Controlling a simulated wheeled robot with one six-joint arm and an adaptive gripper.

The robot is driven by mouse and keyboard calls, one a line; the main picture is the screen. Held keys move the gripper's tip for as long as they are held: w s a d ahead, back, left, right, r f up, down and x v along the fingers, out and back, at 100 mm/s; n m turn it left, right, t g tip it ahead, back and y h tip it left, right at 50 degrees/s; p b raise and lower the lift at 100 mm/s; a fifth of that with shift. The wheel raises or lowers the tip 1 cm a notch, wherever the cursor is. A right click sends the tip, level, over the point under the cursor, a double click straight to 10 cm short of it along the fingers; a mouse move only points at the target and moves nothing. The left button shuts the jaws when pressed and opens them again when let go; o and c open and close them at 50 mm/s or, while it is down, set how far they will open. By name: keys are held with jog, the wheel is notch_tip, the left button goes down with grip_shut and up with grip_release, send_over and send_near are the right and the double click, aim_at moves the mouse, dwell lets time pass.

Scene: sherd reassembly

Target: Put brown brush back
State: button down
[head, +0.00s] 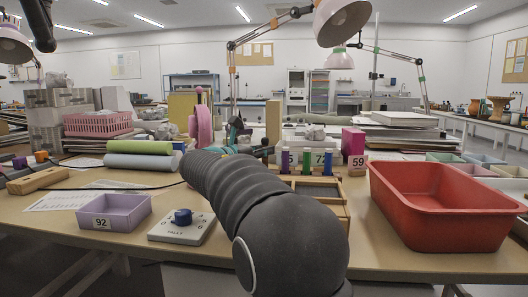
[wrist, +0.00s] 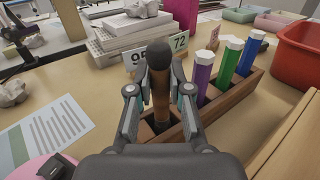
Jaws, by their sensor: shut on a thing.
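In the wrist view my gripper (wrist: 160,95) is shut on the brown brush (wrist: 161,85), which stands roughly upright with a dark rounded top. Its lower part is over the near-left end of the wooden holder (wrist: 232,102), at a dark slot. I cannot tell how far it is inside. A purple brush (wrist: 203,66), a green brush (wrist: 225,65) and a blue brush (wrist: 248,55) stand in the holder's other slots.
A red tub (head: 435,210) stands right of the holder. A paper sheet (wrist: 45,130) lies at left. A purple tray marked 92 (head: 113,212) and a white dial box (head: 181,228) sit near the front edge.

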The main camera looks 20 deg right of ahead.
jog(key=c, duration=1.1)
grip_release()
jog(key=shift+f, duration=0.1)
jog(key=shift+a, duration=0.15)
jog(key=p+v, duration=0.1)
jog(key=v, duration=1)
jog(key=shift+s+a, duration=0.2)
jog(key=shift+a, duration=0.15)
